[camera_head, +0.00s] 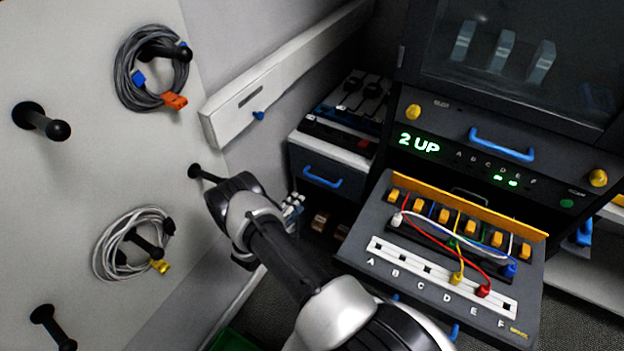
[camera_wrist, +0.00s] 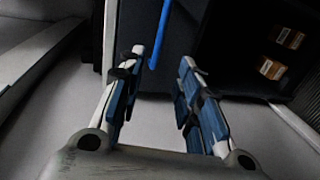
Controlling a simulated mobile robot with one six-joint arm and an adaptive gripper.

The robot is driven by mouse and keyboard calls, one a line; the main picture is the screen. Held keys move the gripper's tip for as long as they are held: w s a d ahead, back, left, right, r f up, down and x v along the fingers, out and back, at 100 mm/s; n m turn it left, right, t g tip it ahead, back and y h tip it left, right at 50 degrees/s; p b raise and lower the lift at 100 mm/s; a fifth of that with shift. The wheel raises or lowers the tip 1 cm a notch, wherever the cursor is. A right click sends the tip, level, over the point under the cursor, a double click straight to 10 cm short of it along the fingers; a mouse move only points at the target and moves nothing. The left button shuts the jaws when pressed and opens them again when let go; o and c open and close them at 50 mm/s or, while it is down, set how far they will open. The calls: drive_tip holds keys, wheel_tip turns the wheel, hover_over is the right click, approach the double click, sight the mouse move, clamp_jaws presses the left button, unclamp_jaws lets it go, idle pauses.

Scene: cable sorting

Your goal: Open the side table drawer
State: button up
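The side table (camera_head: 335,151) stands right of the wall panel, with a white top edge. Its dark drawer (camera_head: 352,184) has a blue bar handle (camera_head: 322,178) and looks shut, flush under the top. My gripper (camera_head: 292,208) is below and left of the handle in the head view, with its fingers partly hidden by my arm. In the wrist view my gripper (camera_wrist: 162,58) is open and empty, with two blue-padded fingers apart. The blue handle (camera_wrist: 162,30) shows just beyond the fingertips, nearer the left finger. I cannot tell whether they touch.
Small brown boxes (camera_head: 320,220) sit on the open shelf under the drawer. A sloped connector board (camera_head: 440,265) and dark cabinet (camera_head: 500,150) stand to the right. The wall panel (camera_head: 75,180) has pegs with coiled cables. A white rail (camera_head: 275,85) runs behind.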

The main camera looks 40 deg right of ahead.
sight(319, 179)
drive_tip(key=b+x, duration=0.5)
drive_tip(key=x, duration=1.1)
drive_tip(key=shift+d+f, duration=0.15)
drive_tip(key=shift+d, duration=0.1)
drive_tip(key=shift+w+d, duration=0.15)
drive_tip(key=shift+d, duration=0.25)
clamp_jaws()
